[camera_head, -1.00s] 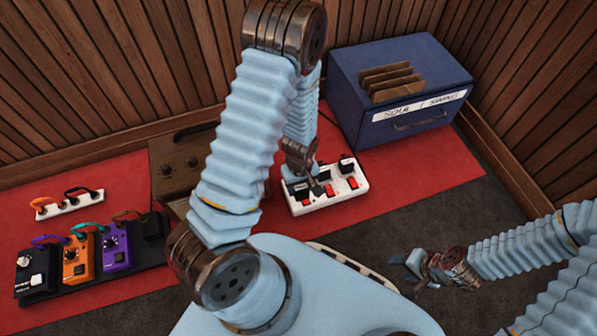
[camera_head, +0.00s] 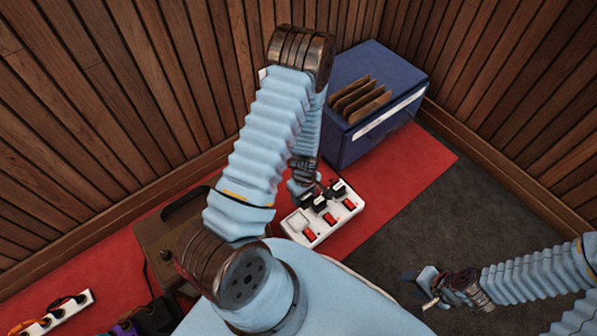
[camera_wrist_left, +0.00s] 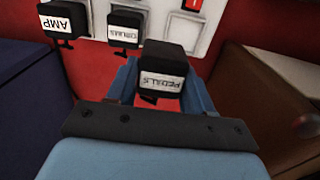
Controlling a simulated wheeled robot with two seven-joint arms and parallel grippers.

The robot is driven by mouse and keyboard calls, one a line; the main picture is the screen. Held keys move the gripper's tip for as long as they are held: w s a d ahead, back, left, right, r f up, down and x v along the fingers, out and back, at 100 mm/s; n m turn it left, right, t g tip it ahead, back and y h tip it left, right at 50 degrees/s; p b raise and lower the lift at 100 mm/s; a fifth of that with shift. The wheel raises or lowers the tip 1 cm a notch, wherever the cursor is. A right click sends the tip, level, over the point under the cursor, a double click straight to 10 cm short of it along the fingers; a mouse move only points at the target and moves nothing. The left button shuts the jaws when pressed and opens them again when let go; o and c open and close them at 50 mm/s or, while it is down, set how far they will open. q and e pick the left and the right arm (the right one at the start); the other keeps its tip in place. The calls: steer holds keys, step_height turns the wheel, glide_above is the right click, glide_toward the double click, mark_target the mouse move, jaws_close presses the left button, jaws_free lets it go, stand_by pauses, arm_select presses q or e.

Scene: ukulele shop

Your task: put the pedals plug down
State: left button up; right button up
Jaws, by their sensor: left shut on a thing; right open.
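My left gripper (camera_head: 303,190) is shut on the pedals plug. In the left wrist view the black pedals plug (camera_wrist_left: 163,72), with an upside-down white label, sits between my blue fingers (camera_wrist_left: 163,88). It is beside the white power strip (camera_head: 320,232), over the red mat; I cannot tell whether it touches the mat. The strip also shows in the left wrist view (camera_wrist_left: 151,20). The amp plug (camera_wrist_left: 62,22) and the drums plug (camera_wrist_left: 124,28) stand in the strip, and one socket near the red switch is empty. My right gripper (camera_head: 428,290) is open and empty over the dark carpet.
A blue crate (camera_head: 350,135) of records stands behind the strip on the red mat (camera_head: 415,155). A brown amp (camera_head: 165,245) is left of my left arm. A smaller strip (camera_head: 62,312) with plugs lies at lower left. Dark carpet (camera_head: 440,205) is clear at right.

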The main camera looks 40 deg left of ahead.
arm_select(q)
steer(key=w+a+f+b, duration=0.1)
steer(key=w+a+f, duration=0.2)
steer(key=w+a+f+b, duration=0.1)
steer(key=w+a+f, duration=0.2)
steer(key=a, duration=0.1)
steer(key=w+a+f+b, duration=0.1)
steer(key=w+a+f, duration=0.2)
steer(key=a+f, duration=0.1)
steer(key=shift+w+a+f, duration=0.1)
steer(key=shift+a+f, duration=0.1)
steer(key=shift+f, duration=1.45)
steer(key=shift+f+b, duration=0.15)
steer(key=shift+b, duration=0.25)
steer(key=o, duration=0.8)
steer(key=shift+o, duration=0.2)
